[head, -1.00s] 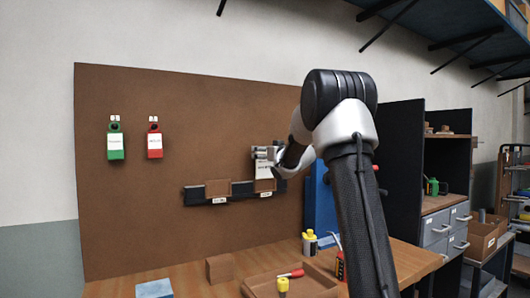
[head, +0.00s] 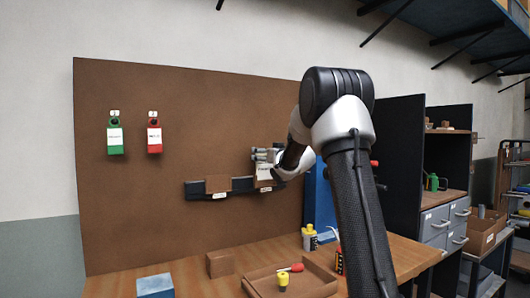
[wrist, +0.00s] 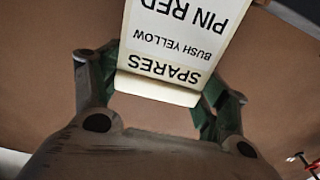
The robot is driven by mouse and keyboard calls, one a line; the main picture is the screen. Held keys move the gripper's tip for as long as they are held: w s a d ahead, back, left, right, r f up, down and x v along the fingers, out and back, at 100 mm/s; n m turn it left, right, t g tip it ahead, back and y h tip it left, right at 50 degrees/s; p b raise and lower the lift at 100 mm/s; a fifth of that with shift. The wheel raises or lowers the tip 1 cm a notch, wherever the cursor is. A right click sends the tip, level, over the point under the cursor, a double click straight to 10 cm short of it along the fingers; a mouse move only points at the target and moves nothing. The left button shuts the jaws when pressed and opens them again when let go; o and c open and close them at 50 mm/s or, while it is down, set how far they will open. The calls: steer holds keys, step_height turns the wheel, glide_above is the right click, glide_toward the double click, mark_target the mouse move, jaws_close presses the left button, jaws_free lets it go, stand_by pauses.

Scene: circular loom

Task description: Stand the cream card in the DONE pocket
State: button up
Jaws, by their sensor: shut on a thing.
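The cream card (head: 265,172) is in my gripper (head: 266,156), at the right-hand pocket of the dark rack (head: 243,185) on the brown board. Its lower end meets the brown pocket front (head: 265,184); I cannot tell how deep it sits. In the wrist view the card (wrist: 172,45) shows the printed words SPARES, BUSH YELLOW and PIN RED, upside down. My gripper's green-padded fingers (wrist: 155,85) are shut on its two sides. The small labels under the pockets are too small to read.
Another brown pocket front (head: 217,184) is at the rack's left. Green (head: 115,139) and red (head: 154,139) tags hang on the board. Below are a wooden tray (head: 310,285), a brown block (head: 220,264), a blue block (head: 155,286) and a yellow-capped bottle (head: 309,238).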

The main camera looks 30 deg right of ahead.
steer(key=shift+f, duration=0.95)
steer(key=o, duration=1.2)
steer(key=shift+s, duration=0.1)
steer(key=s, duration=1.1)
steer(key=shift+s+d, duration=0.2)
steer(key=shift+s, duration=0.2)
